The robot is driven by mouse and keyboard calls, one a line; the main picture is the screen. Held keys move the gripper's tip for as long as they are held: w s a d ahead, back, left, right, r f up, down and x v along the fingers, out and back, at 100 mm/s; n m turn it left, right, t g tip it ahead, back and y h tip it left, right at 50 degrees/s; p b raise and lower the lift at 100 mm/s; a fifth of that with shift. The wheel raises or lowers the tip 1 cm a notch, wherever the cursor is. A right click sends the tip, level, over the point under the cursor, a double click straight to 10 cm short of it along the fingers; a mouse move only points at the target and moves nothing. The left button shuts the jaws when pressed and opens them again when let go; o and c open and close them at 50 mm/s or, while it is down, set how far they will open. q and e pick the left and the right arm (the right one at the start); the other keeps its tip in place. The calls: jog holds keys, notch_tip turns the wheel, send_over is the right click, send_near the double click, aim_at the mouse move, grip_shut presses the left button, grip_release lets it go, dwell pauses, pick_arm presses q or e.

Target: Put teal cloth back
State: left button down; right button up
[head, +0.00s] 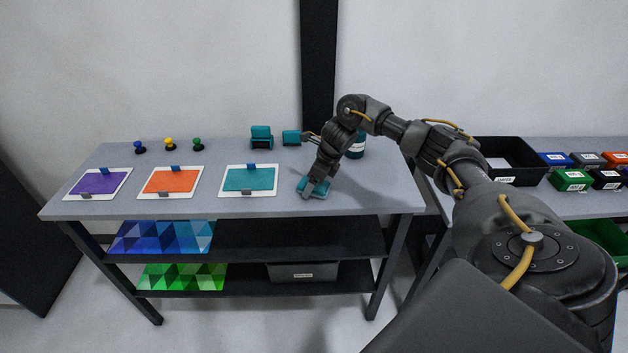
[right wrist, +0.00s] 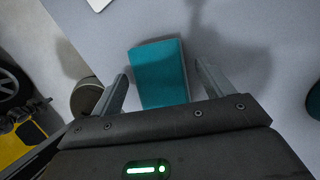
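The teal cloth (head: 303,185) is a small folded teal piece lying on the grey table near its front edge, right of the teal sheet. It also shows in the right wrist view (right wrist: 160,72), lying between the fingers. My right gripper (head: 317,190) is over the cloth and partly covers it in the head view. In the right wrist view its two fingers (right wrist: 160,85) stand apart, one on each side of the cloth, with a gap visible on both sides. My left gripper is not in view.
The table (head: 225,207) holds purple (head: 98,183), orange (head: 171,181) and teal (head: 249,179) sheets on white boards. Teal blocks (head: 261,136) stand behind, and a dark teal container (head: 357,146) stands behind my arm. A black bin (head: 515,150) is on the right table.

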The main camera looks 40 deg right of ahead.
jog(key=b+v, duration=0.1)
jog(key=v, duration=0.5)
jog(key=shift+d+r, duration=0.1)
jog(key=shift+r, duration=0.05)
jog(key=p+v, duration=0.1)
jog(key=v, duration=0.4)
jog(key=shift+s+r, duration=0.15)
jog(key=shift+r, duration=0.25)
